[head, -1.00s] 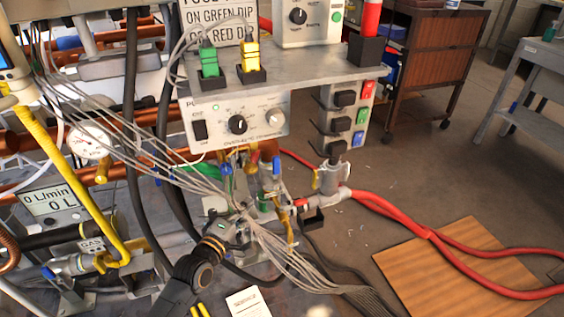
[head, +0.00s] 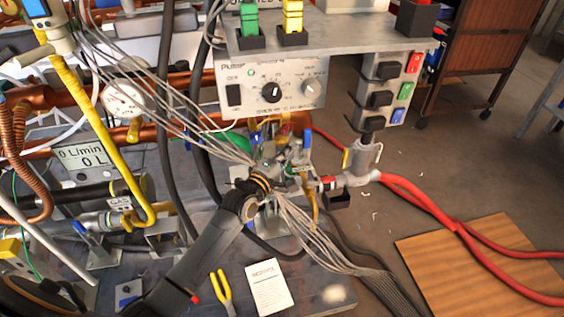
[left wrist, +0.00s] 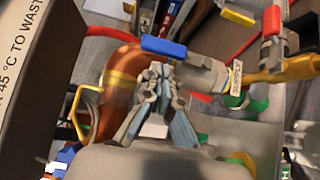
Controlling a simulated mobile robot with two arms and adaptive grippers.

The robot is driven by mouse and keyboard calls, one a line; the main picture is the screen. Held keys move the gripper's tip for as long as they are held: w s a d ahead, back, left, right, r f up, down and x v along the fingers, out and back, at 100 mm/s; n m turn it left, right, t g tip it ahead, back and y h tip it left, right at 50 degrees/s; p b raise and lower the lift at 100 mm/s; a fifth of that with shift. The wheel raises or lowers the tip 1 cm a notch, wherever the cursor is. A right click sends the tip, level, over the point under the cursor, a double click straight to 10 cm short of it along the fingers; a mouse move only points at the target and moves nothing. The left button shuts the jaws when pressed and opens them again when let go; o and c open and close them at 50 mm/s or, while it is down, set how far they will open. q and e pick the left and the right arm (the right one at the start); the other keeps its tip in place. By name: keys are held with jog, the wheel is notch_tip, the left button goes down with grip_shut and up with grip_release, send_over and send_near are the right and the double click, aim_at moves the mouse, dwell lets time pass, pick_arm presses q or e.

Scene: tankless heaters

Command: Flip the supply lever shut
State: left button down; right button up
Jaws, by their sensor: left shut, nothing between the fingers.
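In the head view my left gripper (head: 278,168) reaches up from the lower left into the cluster of valves under the control panel; cables partly cover its fingers. In the left wrist view the gripper (left wrist: 158,72) is shut and empty, its tips just below a blue lever (left wrist: 163,47) on a metal valve. I cannot tell whether they touch. A red lever (left wrist: 271,20) stands to the right on another valve. In the head view, blue levers show at the left (head: 256,138) and right (head: 307,138) of the cluster. My right gripper is not in view.
Grey cables (head: 320,240) hang around the gripper. Red hoses (head: 425,205) run right from a metal fitting. A control panel (head: 270,85) overhangs the valves. Yellow-handled pliers (head: 222,290) and a paper card (head: 266,288) lie on the bench. A copper part (left wrist: 120,80) is close left.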

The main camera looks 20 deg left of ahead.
aim_at(307, 139)
pick_arm(q)
jog(key=shift+w+d, duration=0.15)
jog(key=shift+w, duration=0.6)
jog(key=shift+w+d, duration=0.1)
jog(key=shift+w, duration=0.6)
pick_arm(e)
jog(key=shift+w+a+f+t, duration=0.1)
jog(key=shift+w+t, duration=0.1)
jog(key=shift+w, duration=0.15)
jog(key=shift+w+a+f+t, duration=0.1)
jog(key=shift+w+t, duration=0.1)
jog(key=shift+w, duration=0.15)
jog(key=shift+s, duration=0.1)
pick_arm(q)
jog(key=shift+d+r, duration=0.2)
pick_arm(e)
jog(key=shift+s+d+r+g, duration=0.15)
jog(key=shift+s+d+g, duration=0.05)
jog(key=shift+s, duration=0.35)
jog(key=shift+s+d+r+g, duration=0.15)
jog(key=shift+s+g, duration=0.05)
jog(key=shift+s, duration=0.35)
